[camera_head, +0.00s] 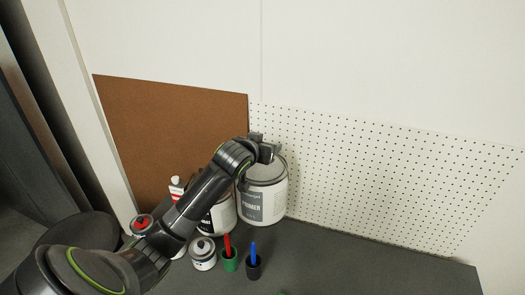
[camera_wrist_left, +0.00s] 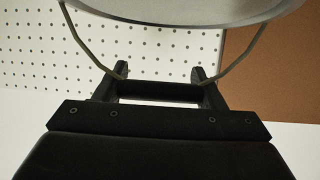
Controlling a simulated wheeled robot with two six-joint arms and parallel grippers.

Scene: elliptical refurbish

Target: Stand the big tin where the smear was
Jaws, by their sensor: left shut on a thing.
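The big tin (camera_head: 262,203), grey-white with a grey PRIMER label, is upright at the back of the dark bench, in front of the pegboard. Its underside or rim (camera_wrist_left: 180,8) fills the top of the left wrist view, with the wire handle (camera_wrist_left: 88,48) running to my fingers. My left gripper (camera_head: 264,148) is above the tin, shut on its handle; the fingers show in the left wrist view (camera_wrist_left: 162,78). I cannot tell whether the tin touches the bench. No smear is visible. My right gripper is not in view.
Another tin (camera_head: 221,216) stands close left, partly behind my arm. A small white tin (camera_head: 203,254), a green cup with a red marker (camera_head: 229,260) and a dark cup with a blue marker (camera_head: 253,267) stand in front. The bench (camera_head: 370,265) is clear to the right.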

